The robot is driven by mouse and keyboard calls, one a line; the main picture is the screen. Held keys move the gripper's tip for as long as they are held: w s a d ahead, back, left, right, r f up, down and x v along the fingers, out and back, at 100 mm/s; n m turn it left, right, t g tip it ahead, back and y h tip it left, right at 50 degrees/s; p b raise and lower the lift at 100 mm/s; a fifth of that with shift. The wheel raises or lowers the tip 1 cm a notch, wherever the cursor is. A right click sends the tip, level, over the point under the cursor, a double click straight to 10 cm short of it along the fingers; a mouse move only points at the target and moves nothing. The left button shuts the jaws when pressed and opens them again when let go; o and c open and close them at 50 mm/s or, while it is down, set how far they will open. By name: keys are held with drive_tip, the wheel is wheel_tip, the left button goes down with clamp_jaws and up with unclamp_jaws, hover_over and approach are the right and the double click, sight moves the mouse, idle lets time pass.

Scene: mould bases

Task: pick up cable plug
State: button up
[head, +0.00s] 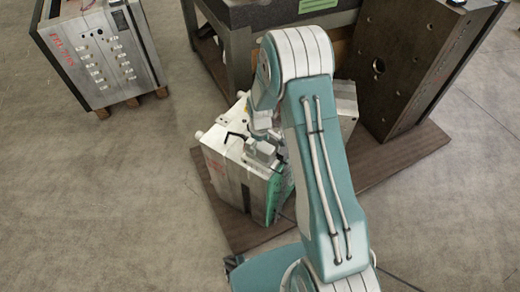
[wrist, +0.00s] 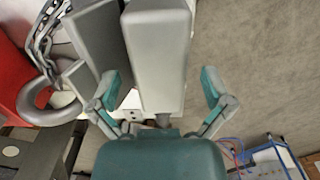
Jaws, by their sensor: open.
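A pale grey block with rounded edges, which looks like the cable plug (wrist: 158,55), fills the middle of the wrist view. A short dark neck shows at its lower end, close to my gripper's teal body. My gripper (wrist: 161,88) is open, with one teal and grey finger on each side of the block. A clear gap shows between the block and the right finger; the left finger is near other grey parts, and contact cannot be told. In the head view, small grey parts (head: 262,152) sit on top of the light metal mould base (head: 228,172), partly hidden by my arm.
A brown board (head: 240,236) lies under the mould base. A dark steel block (head: 405,60) stands at the right and a light block with fittings (head: 103,55) at the left. The wrist view shows a chain (wrist: 42,35) and a red object (wrist: 14,75). The front-left floor is clear.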

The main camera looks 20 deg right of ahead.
drive_tip(key=shift+f, duration=0.25)
idle(0.3)
drive_tip(key=c, duration=1.4)
